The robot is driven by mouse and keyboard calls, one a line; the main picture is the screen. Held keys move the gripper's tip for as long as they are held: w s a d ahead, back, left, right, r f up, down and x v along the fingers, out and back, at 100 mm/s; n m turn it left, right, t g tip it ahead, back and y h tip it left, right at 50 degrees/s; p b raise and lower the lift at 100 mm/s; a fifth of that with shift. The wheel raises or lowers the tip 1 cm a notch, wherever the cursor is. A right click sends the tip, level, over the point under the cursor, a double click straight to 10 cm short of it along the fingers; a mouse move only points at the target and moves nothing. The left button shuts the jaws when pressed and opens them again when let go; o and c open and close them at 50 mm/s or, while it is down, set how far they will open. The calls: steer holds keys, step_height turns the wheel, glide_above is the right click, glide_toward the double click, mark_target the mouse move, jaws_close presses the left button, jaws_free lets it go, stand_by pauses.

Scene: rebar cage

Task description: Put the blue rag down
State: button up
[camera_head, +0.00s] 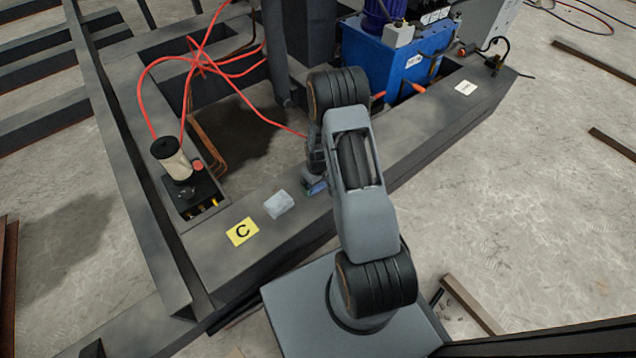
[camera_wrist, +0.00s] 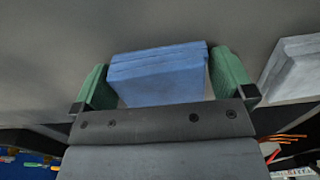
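The blue rag (camera_wrist: 158,75) is a folded, layered block in the wrist view. It sits between the two green fingers of my gripper (camera_wrist: 160,75), whose tips meet its left and right sides. My gripper looks shut on it. In the head view my gripper (camera_head: 314,186) points down close over the dark grey beam (camera_head: 330,222), right of the pale cloth block. The rag is mostly hidden there by my arm. I cannot tell whether the rag touches the beam.
A pale grey folded block (camera_head: 278,204) lies beside my gripper; it also shows in the wrist view (camera_wrist: 295,68). A box with a cylinder (camera_head: 172,160), red hoses (camera_head: 205,62) and a blue machine (camera_head: 400,65) stand around.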

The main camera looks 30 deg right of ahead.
steer(key=s+a+r+t+p, duration=0.1)
steer(key=s+a+r+p, duration=0.15)
steer(key=r, duration=1.05)
steer(key=s+a+r+p, duration=0.1)
steer(key=a+r+p, duration=0.15)
steer(key=r, duration=1.15)
steer(key=s+a+r+m+t, duration=0.1)
steer(key=s+a+r, duration=0.4)
steer(key=s+r, duration=0.6)
steer(key=shift+s+m+t, duration=0.4)
steer(key=shift+s+m, duration=0.2)
steer(key=shift+s, duration=0.25)
steer(key=shift+r, duration=0.2)
steer(key=w+r+p+v, duration=0.1)
steer(key=w+p+v, duration=0.2)
steer(key=p+v, duration=1.1)
steer(key=w+p+v, duration=0.4)
steer(key=p+v, duration=1)
steer(key=v, duration=0.1)
steer(key=shift+a+r+t+p, duration=0.15)
steer(key=shift+r+t+p, duration=0.25)
steer(key=shift+r, duration=0.3)
